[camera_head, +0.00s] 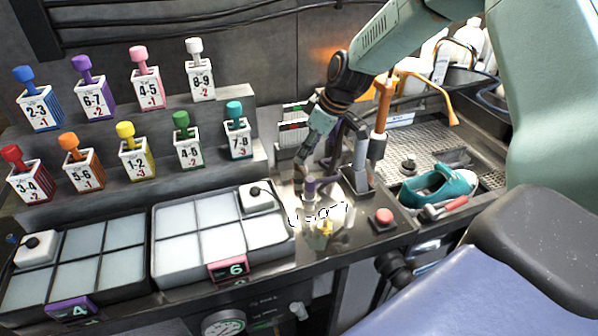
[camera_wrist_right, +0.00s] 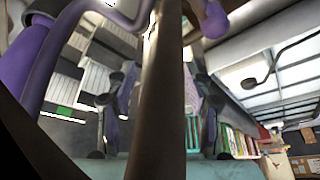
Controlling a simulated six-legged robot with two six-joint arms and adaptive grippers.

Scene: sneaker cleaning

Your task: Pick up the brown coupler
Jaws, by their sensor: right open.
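I cannot clearly make out a brown coupler in the head view. My right gripper (camera_head: 312,182) reaches down from the upper right, open, over the lit end of the counter. A small purple-topped piece (camera_head: 310,188) stands at its fingertips; I cannot tell whether they touch. A small yellow piece (camera_head: 323,229) stands just in front. In the right wrist view, a dark brownish upright bar (camera_wrist_right: 158,95) crosses the middle very close to the camera; I cannot tell what it is. My left gripper is not in view.
Two trays of pale compartments, one with a purple label (camera_head: 72,308) and one with a pink label (camera_head: 229,269), lie to the left. Several numbered bottles stand on steps behind.

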